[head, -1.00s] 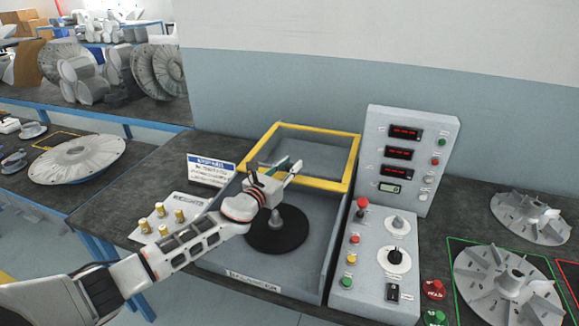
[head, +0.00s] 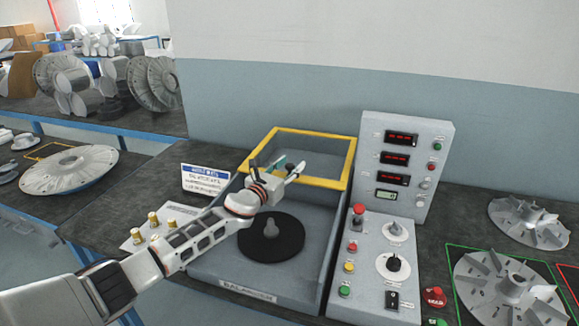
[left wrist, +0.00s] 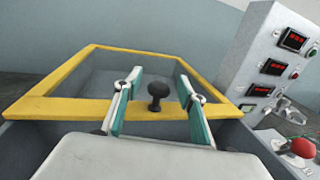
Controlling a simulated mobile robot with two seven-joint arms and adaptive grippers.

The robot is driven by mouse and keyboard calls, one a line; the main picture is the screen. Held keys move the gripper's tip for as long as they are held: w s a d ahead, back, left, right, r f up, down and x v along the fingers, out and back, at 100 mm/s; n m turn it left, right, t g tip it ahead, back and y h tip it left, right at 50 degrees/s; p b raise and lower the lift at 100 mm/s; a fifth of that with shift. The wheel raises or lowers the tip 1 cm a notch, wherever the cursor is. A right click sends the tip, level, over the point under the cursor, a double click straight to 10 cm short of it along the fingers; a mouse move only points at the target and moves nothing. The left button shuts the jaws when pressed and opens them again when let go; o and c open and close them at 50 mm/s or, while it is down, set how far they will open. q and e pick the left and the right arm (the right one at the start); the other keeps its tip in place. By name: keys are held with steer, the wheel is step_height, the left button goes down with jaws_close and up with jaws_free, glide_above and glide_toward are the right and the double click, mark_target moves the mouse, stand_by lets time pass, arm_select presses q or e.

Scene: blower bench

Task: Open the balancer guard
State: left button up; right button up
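The balancer guard is a yellow-edged frame (head: 318,184) at the back of the grey balancer (head: 215,262). It also shows in the left wrist view (left wrist: 60,107). A black knob (left wrist: 158,92) stands at its front bar. My left gripper (head: 280,170) is over the front bar. In the left wrist view my left gripper (left wrist: 157,97) is open, with one finger on each side of the knob and visible gaps between. In the head view the hand hides most of the knob. My right gripper is not in view.
A dark round plate with a spindle (head: 270,238) lies inside the balancer, in front of the guard. A control panel (head: 405,165) with a red-topped lever (head: 358,213) stands on the right. A blue-white sign (head: 206,180) and brass pegs (head: 153,219) stand on the left.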

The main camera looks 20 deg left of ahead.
arm_select(q)
steer(key=v, duration=1.2)
stand_by(0.4)
